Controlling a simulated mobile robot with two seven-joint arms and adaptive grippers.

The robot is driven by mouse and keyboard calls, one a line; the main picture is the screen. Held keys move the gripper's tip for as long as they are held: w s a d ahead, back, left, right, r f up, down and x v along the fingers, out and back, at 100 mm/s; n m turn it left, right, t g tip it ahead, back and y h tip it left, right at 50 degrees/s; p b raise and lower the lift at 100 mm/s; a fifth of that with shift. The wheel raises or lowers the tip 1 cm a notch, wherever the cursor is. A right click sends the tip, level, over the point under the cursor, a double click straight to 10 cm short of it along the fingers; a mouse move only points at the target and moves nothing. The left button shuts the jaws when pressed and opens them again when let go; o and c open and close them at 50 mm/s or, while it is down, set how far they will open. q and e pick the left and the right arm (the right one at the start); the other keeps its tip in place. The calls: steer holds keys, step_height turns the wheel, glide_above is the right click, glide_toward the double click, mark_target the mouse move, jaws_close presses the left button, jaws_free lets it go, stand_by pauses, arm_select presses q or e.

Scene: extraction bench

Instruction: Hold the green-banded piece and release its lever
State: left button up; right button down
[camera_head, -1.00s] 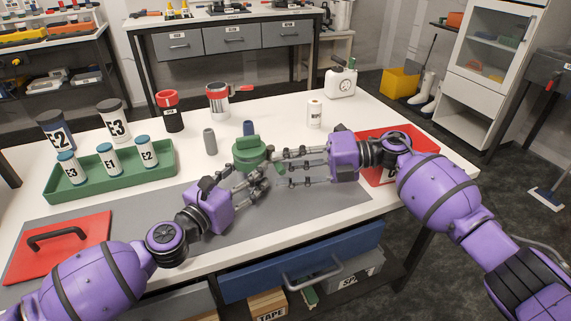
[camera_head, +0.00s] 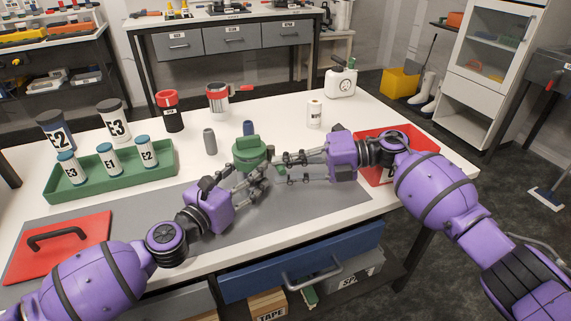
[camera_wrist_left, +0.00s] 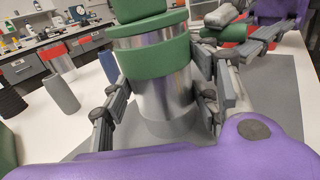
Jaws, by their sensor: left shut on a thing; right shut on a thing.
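The green-banded piece (camera_head: 248,150) is a metal cylinder with a green top and band, upright on the grey mat. In the left wrist view the green-banded piece (camera_wrist_left: 160,75) stands between the fingers of my left gripper (camera_head: 250,183), which is shut on its lower metal body. The fingers hide part of that body. The green lever (camera_head: 281,168) sticks out on the piece's right side. My right gripper (camera_head: 287,169) is at the lever, shut on it; its fingers partly hide the lever, and its exact angle is hard to tell.
A green tray (camera_head: 110,188) with several small labelled bottles is at the left. A red lidded piece with a handle (camera_head: 60,243) lies front left. Grey (camera_head: 210,141) and blue (camera_head: 249,128) cylinders stand close behind. A white bottle (camera_head: 314,115) and a red tray (camera_head: 372,172) are to the right.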

steer(key=n+g, duration=0.1)
steer(key=w+d+n+g, duration=0.1)
steer(key=g, duration=0.1)
steer(key=shift+w+r+n+g+h, duration=0.1)
steer(key=shift+n+g+h, duration=0.2)
stand_by(0.3)
steer(key=c, duration=1.7)
jaws_free()
steer(key=shift+v, duration=3.75)
